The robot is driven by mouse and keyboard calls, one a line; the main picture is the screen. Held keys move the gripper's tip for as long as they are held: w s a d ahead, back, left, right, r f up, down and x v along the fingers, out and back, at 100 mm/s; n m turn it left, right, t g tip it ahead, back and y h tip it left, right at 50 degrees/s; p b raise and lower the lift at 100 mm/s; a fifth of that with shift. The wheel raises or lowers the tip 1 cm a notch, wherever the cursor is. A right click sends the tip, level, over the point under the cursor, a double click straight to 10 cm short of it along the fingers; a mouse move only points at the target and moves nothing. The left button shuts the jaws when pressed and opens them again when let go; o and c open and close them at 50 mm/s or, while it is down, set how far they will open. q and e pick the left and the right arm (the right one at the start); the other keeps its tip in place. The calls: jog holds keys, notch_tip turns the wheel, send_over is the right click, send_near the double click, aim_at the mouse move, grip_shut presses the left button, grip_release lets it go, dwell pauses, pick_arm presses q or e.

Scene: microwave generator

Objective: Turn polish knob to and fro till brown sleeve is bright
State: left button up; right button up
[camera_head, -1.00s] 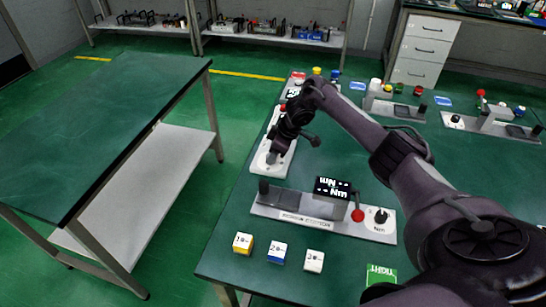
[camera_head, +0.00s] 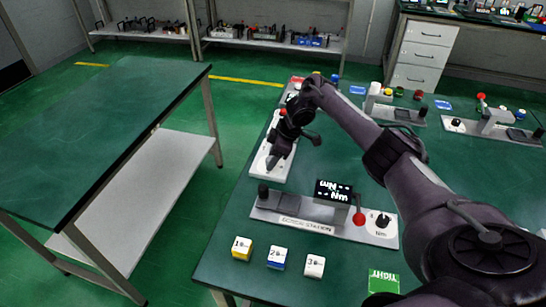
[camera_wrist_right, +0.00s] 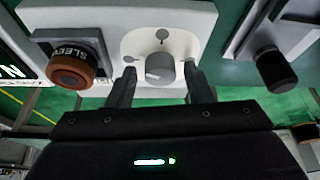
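The brown sleeve (camera_wrist_right: 76,70) sits on a dark block marked SLEEVE, at the left of a white station in the wrist view. It looks dull brown with a dark centre. The grey polish knob (camera_wrist_right: 160,67) stands on a pale plate with dark marks around it. My right gripper (camera_wrist_right: 160,82) is open, with one finger on each side of the knob and small gaps visible. In the head view my right gripper (camera_head: 273,163) is over the white station (camera_head: 280,173) and hides the knob and sleeve. My left gripper is not in view.
The screw station (camera_head: 340,228) with a black display (camera_head: 333,190) and red ball lies nearer. Yellow (camera_head: 242,248), blue (camera_head: 277,257) and white (camera_head: 315,266) blocks stand by the front edge. A dark knob (camera_wrist_right: 273,70) is right of my fingers in the wrist view.

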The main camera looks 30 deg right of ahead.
jog(key=shift+o, duration=0.2)
jog(key=shift+r, duration=0.1)
jog(key=shift+d+r, duration=0.15)
jog(key=shift+r, duration=0.2)
jog(key=p+v, duration=0.1)
jog(key=v, duration=0.6)
jog(key=shift+s, duration=0.15)
jog(key=shift+f, duration=0.1)
